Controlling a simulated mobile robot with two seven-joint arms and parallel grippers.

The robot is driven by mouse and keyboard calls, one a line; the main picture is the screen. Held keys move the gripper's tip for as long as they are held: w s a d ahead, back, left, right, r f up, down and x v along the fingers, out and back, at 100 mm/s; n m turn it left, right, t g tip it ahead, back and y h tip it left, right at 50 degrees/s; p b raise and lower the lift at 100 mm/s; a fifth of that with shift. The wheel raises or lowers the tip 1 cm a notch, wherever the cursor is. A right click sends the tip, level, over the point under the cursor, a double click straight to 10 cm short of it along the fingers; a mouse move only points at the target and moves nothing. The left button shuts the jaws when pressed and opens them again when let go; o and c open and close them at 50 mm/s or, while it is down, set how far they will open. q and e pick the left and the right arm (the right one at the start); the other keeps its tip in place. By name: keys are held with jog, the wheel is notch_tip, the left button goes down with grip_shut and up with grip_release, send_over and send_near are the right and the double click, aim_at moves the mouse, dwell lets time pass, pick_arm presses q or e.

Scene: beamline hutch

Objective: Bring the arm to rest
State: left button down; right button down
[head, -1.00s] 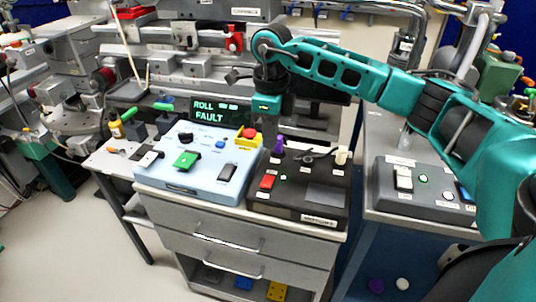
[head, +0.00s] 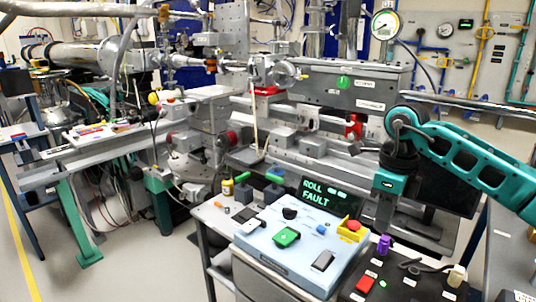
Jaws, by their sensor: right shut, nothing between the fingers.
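My right arm (head: 468,160) is teal and reaches in from the right edge in the head view, with its elbow side cut off by the frame. Its gripper (head: 387,188) hangs downward from a dark wrist joint, to the right of the display reading "ROLL FAULT" (head: 325,196). The gripper is shut and holds nothing. It appears above the back of the control panels, apart from the buttons. My left gripper is not in view.
A light blue control box (head: 285,262) with a green switch (head: 286,237) and a red emergency button (head: 352,226) stands below the gripper. A dark panel (head: 405,285) is beside it. Beamline rails and a grey housing (head: 340,85) lie behind. Open floor (head: 110,255) shows at left.

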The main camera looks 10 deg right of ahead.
jog(key=s+a+f+g+y, duration=0.1)
jog(key=s+a+f+y, duration=0.2)
jog(key=a, duration=0.6)
jog(key=s+a+f+y, duration=0.1)
jog(key=a+f+y, duration=0.2)
jog(key=a+y, duration=0.35)
jog(key=s+a+r+m+t+y, duration=0.25)
jog(key=a+m+t+y, duration=0.45)
jog(key=a+m+y, duration=0.4)
jog(key=w+d+f+m+t+h, duration=0.1)
jog(key=d+f+m+t+h, duration=0.4)
jog(key=m, duration=0.6)
jog(key=d+f+m+t+h, duration=0.2)
jog(key=f+m+t+h, duration=0.35)
jog(key=m+h, duration=0.35)
jog(key=s+d+f+m+g+h, duration=0.5)
jog(key=s+f+m, duration=0.5)
jog(key=s+f, duration=0.2)
notch_tip(320, 180, down, 2)
jog(key=shift+s+d+f+m+p, duration=0.15)
jog(key=shift+d+m+p, duration=0.15)
jog(key=shift+d, duration=0.4)
